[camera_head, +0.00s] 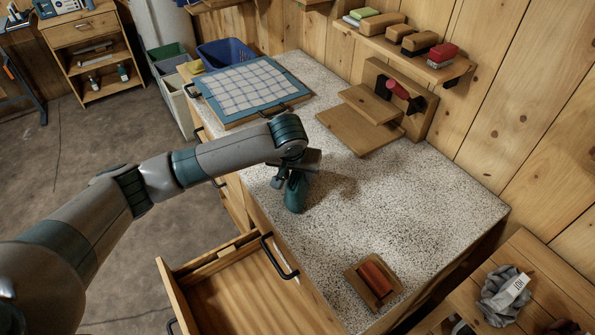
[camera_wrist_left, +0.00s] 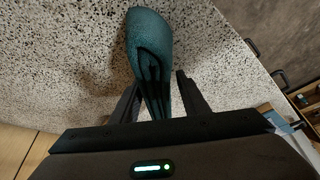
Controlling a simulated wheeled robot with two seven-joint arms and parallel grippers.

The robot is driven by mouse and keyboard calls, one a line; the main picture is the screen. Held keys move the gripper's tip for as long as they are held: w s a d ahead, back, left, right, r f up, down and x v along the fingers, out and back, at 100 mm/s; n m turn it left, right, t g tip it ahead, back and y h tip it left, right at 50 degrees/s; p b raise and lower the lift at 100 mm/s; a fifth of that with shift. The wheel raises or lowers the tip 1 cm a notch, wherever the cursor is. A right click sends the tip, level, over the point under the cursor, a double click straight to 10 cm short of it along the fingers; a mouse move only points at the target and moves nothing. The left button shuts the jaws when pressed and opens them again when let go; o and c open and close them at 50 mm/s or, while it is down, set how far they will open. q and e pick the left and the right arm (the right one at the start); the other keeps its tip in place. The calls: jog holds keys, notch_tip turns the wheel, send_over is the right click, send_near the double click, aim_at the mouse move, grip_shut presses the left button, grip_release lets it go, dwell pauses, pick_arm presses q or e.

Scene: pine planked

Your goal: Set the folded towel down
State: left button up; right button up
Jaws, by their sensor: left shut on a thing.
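My right gripper is not in view.
A blue-edged board with a checked cloth (camera_head: 247,86) lies at the counter's far left. Wooden boards (camera_head: 358,129) and a red-handled item (camera_head: 398,90) are at the back. A reddish-brown block on wood (camera_head: 374,281) sits near the front. An open drawer (camera_head: 230,290) juts out at front left.

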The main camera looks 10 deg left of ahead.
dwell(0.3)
pick_arm(q)
jog(key=o, duration=1.3)
jog(key=shift+f, duration=0.15)
jog(key=shift+r, duration=0.2)
jog(key=b+v, duration=0.2)
jog(key=v, duration=0.8)
jog(key=shift+s+r+b, duration=0.2)
jog(key=shift+r+b, duration=0.05)
jog(key=shift+b, duration=0.05)
jog(key=shift+s+r, duration=0.25)
jog(key=shift+r, duration=0.35)
